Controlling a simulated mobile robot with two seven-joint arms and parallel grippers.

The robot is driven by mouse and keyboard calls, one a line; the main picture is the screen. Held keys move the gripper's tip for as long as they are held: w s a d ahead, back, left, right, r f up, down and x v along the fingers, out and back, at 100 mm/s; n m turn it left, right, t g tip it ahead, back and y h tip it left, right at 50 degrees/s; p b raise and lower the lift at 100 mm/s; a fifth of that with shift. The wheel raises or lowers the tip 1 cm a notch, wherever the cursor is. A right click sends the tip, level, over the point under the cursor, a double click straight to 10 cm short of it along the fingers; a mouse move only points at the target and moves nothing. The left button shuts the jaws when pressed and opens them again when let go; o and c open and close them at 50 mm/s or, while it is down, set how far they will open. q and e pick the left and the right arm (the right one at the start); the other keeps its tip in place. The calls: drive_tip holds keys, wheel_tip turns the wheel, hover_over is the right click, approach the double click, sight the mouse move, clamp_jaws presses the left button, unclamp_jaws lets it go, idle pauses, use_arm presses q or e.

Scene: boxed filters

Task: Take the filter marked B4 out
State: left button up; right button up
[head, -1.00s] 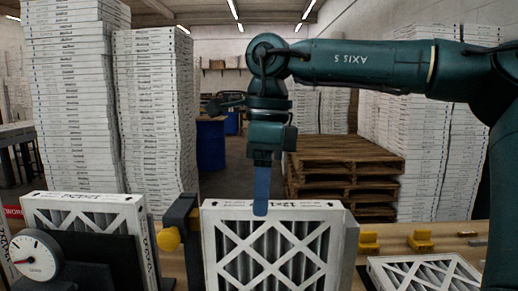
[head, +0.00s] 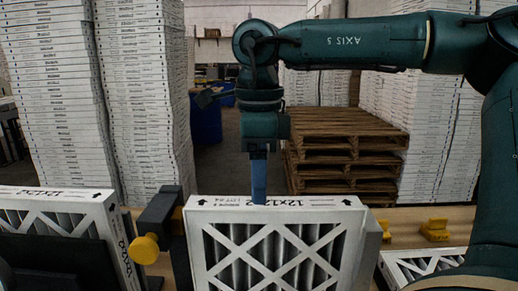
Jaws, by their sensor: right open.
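A white-framed pleated filter (head: 285,203) with a diagonal lattice stands upright at the front centre, its top edge printed with a size and arrows. A second such filter (head: 60,195) stands at the left. I cannot read a B4 mark on either. My right gripper (head: 259,196) is open and points down at the middle of the centre filter's top edge. Its blue finger ends at that edge, its tip seemingly behind it; I cannot tell if it touches. Only one finger shows clearly. My left gripper is not in view.
A dark clamp with a yellow knob (head: 145,249) stands just left of the centre filter. Another filter (head: 425,262) lies low at the right, near yellow blocks (head: 436,230). Wooden pallets (head: 345,150) and tall stacks of boxes (head: 150,100) stand behind.

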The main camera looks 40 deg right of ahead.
sight(256, 218)
wheel_tip(256, 218, down, 7)
drive_tip(key=shift+f, duration=0.8)
drive_tip(key=shift+c, duration=0.3)
drive_tip(key=c, duration=1.1)
drive_tip(key=shift+w+a, duration=0.25)
